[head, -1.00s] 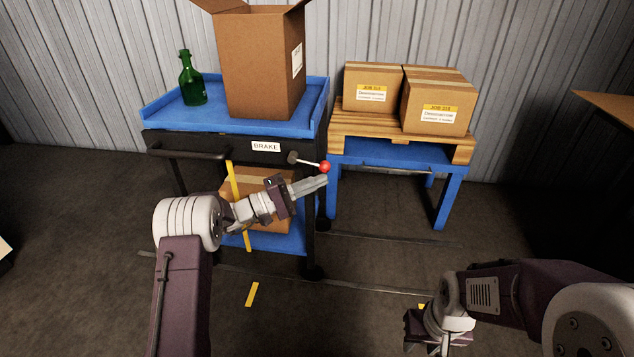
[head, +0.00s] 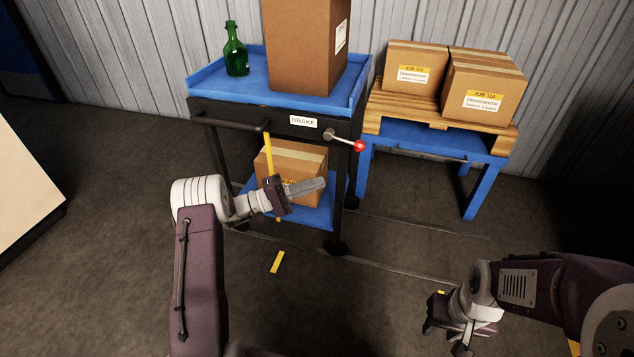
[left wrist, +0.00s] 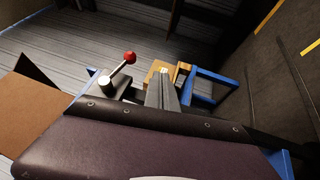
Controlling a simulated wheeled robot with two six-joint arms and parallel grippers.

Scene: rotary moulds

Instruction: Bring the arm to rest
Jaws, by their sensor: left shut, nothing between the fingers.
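My left gripper (head: 316,187) is shut and empty in front of the blue cart, below and left of the brake lever. The brake lever has a red knob (head: 359,146) and slants right and slightly down from its pivot. The gripper and knob are apart. In the left wrist view the red knob (left wrist: 129,57) stands left of the shut fingers (left wrist: 163,92). My right gripper (head: 436,322) hangs at the lower right over the floor, and its fingers are too unclear to read.
The blue cart (head: 200,97) carries a green bottle (head: 236,52) and a tall cardboard box (head: 300,50). Another carton (head: 290,165) sits on its lower shelf. A blue stand (head: 485,190) with a wooden pallet (head: 410,108) and two cartons is on the right. Floor in front is clear.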

